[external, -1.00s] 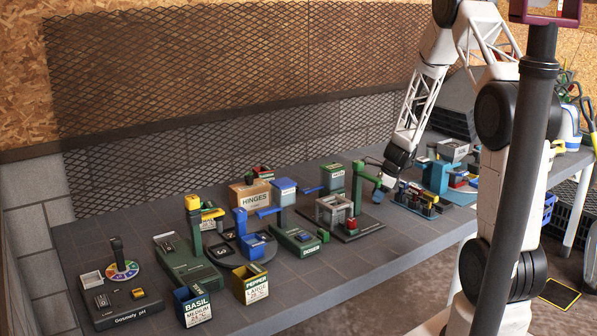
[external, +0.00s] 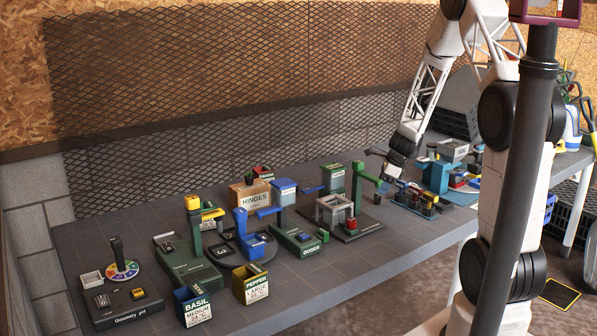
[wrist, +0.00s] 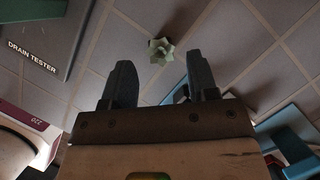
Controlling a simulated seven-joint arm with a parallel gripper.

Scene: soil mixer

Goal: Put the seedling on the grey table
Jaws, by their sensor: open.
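The seedling (wrist: 160,51) shows in the wrist view as a small pale green rosette seen from above, over the bare grey tiles of the table (wrist: 115,45). It appears to stand on the table, just beyond and between my fingertips, touching neither. My gripper (wrist: 160,78) is open, with nothing between its fingers. In the external view my gripper (external: 386,162) hangs low over the grey table (external: 330,275), between the green-posted drain tester and the blue device. I cannot make out the seedling in the external view.
The drain tester (wrist: 38,35) lies left of the seedling in the wrist view; its green post (external: 358,175) stands near my gripper. A blue device (external: 436,177) stands to the right. Bare tiles surround the seedling. Several other devices and boxes fill the left part of the table.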

